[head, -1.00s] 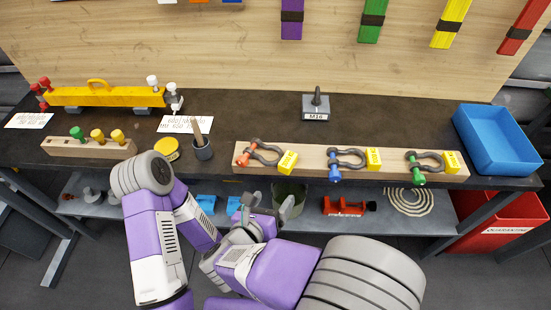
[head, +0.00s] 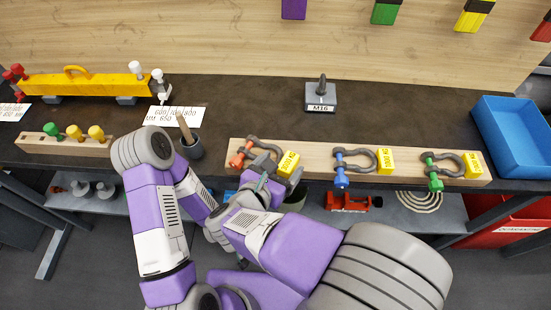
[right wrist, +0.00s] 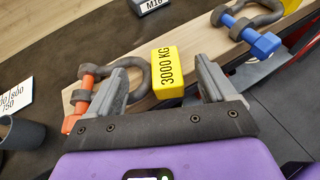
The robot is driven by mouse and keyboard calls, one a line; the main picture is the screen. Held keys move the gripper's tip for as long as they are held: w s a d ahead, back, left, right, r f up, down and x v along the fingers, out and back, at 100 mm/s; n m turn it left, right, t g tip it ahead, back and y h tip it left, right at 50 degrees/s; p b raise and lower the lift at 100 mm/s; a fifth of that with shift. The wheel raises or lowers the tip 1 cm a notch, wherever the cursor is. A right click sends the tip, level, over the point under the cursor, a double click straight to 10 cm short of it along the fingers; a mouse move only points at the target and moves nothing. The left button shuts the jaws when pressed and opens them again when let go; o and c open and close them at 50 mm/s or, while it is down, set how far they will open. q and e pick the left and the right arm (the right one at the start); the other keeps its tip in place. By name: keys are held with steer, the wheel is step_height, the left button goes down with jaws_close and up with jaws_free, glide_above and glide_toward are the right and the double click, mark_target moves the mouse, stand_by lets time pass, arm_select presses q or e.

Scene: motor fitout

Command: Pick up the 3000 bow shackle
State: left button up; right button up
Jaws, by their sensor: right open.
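The 3000 bow shackle (head: 262,157) is dark grey with a red-orange pin. It lies at the left end of the wooden board, its yellow tag (head: 288,163) at the bow end. In the right wrist view the shackle (right wrist: 127,72) is partly hidden behind a finger and the tag (right wrist: 167,72) reads 3000 KG. My right gripper (head: 279,184) is open and empty at the board's front edge. In the right wrist view its fingers appear on either side of the tag, with the left finger over the bow. I cannot tell any contact. My left gripper is not visible.
A blue-pin shackle (head: 357,159) and a green-pin shackle (head: 446,165) lie further right on the board (head: 410,171). A dark cup (head: 192,147) stands left of the board. An M16 block (head: 321,96) is behind it, and a blue bin (head: 515,138) is at right.

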steer(key=shift+w+d+f, duration=0.2)
steer(key=shift+w+f, duration=0.05)
steer(key=shift+w, duration=0.25)
steer(key=shift+s, duration=0.1)
jaws_close()
